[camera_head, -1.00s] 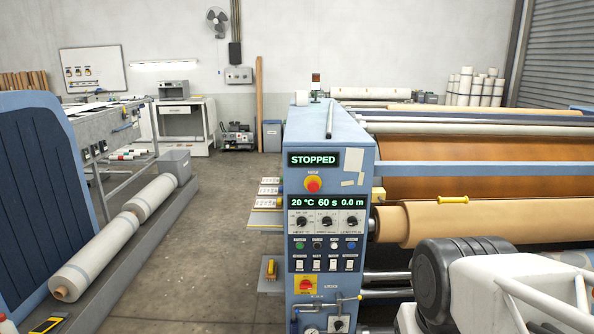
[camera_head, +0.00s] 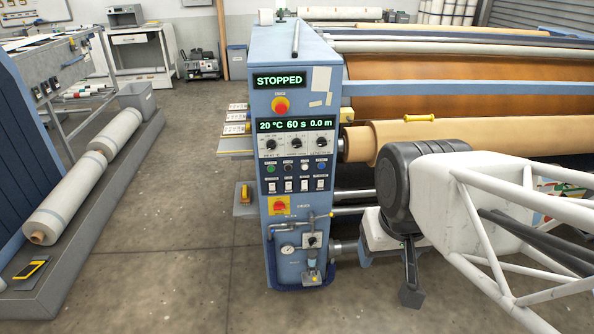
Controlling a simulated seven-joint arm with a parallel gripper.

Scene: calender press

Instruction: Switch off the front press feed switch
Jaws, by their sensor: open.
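The blue press control cabinet (camera_head: 258,100) stands upright in the middle of the head view. Its dark panel carries a row of small white rocker switches (camera_head: 304,185), with round knobs and coloured buttons above. A red rotary switch on a yellow plate (camera_head: 279,205) sits below the rockers. The labels are too small to read, so I cannot tell which one is the front press feed switch. My gripper (camera_head: 411,293) shows only in part, as a dark finger hanging below my arm, right of the cabinet and apart from it. It touches nothing visible.
The display (camera_head: 279,80) reads STOPPED, above a red emergency button (camera_head: 281,104). Pipes and a gauge (camera_head: 288,249) project at the cabinet's lower front. A brown roller (camera_head: 390,142) with a yellow handle (camera_head: 419,118) lies right. Floor in front is clear.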

